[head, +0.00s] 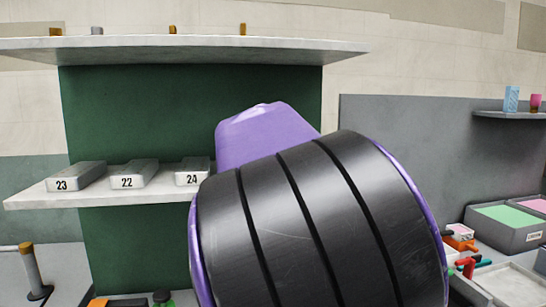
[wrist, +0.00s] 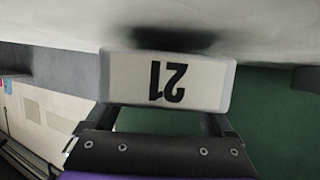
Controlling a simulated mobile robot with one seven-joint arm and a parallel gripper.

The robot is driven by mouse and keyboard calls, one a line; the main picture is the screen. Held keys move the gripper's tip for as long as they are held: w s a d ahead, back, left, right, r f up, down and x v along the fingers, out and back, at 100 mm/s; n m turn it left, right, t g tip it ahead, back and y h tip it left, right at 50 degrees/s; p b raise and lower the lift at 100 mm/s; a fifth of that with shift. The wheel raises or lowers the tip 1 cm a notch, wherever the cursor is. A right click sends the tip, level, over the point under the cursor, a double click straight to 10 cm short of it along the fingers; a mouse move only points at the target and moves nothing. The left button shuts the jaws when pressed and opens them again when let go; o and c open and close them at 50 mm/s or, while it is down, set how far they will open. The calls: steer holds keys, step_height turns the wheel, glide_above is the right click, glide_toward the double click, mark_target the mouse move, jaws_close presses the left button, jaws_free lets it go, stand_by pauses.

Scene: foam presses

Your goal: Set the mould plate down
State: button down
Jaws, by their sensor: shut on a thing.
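The mould plate (wrist: 167,80) shows in the wrist view as a pale block marked 21, upside down in the picture. My gripper (wrist: 163,110) is shut on it, one finger at each side. A pale shelf surface (wrist: 60,25) lies right beside the plate, with a dark shadow between them. I cannot tell whether plate and shelf touch. In the head view my purple and black arm hides the gripper, plate 21 and the right part of the lower shelf (head: 40,197).
Plates marked 23 (head: 76,177), 22 (head: 134,174) and 24 (head: 192,173) stand in a row on the lower shelf. An upper shelf (head: 180,48) with small items hangs above. Grey bins (head: 506,236) and tools are at the right.

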steer(key=shift+f+b, duration=0.4)
steer(key=shift+b, duration=0.25)
jaws_free()
steer(key=shift+f, duration=0.1)
